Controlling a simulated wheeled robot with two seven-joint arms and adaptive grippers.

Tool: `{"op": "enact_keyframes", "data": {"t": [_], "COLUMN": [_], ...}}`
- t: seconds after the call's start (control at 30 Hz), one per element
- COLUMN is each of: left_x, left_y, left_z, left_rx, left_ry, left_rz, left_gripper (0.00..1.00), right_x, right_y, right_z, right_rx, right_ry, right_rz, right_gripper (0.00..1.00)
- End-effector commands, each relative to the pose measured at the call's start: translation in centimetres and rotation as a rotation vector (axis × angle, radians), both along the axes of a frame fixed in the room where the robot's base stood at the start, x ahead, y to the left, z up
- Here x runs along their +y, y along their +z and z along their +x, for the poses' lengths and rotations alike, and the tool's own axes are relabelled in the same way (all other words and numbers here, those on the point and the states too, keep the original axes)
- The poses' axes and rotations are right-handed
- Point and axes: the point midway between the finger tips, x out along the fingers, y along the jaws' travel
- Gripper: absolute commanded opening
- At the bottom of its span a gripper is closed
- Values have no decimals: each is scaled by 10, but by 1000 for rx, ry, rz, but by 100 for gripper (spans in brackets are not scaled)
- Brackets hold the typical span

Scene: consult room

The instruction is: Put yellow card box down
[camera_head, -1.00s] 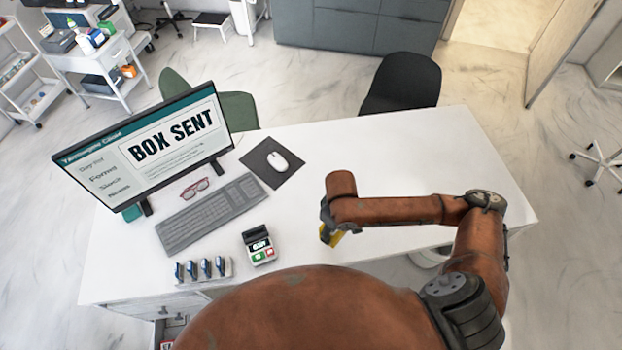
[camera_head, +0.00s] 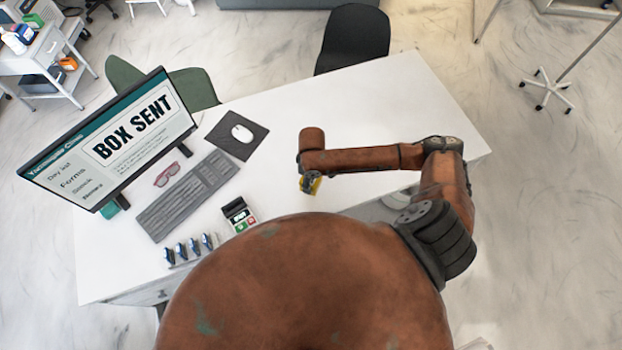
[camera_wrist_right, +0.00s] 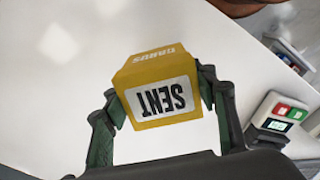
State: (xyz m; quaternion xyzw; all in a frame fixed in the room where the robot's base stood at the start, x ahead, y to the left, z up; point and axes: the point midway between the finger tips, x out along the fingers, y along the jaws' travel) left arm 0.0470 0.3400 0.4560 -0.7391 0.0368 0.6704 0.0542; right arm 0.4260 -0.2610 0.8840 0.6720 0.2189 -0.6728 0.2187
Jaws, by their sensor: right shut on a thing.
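The yellow card box (camera_wrist_right: 158,77) fills the middle of the right wrist view, with "CARDS" on one face and "SENT" on a white label, both upside down there. My right gripper (camera_wrist_right: 160,100) is shut on it, one finger on each side. In the head view the yellow box (camera_head: 315,186) shows only as a small patch under my right gripper (camera_head: 309,184), over the front part of the white desk (camera_head: 370,130). I cannot tell whether the box touches the desk. My left gripper is not in view.
A card terminal (camera_head: 239,216) stands left of the box, with a row of several blue items (camera_head: 187,248) beyond it. A keyboard (camera_head: 185,195), red glasses (camera_head: 167,174), a mouse (camera_head: 242,133) on a dark mat and a monitor (camera_head: 115,140) reading "BOX SENT" occupy the left side. The desk's right part is clear.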

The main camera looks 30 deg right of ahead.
Motion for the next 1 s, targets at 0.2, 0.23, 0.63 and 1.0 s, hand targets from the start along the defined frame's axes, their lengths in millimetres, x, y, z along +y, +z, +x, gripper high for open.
{"op": "enact_keyframes", "data": {"t": [0.2, 0.23, 0.63, 1.0], "left_x": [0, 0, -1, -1], "left_y": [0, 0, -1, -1], "left_z": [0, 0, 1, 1], "left_rx": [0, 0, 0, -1], "left_ry": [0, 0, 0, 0], "left_rz": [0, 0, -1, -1], "left_gripper": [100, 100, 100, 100], "right_x": [-10, -10, -14, -14], "right_y": [-23, -24, -61, -65], "right_z": [18, 19, 24, 23], "right_rx": [-2, -2, -3, -2], "right_ry": [0, 0, 1, 1], "right_rz": [0, 0, 0, -1], "right_gripper": [23, 23, 23, 54]}}
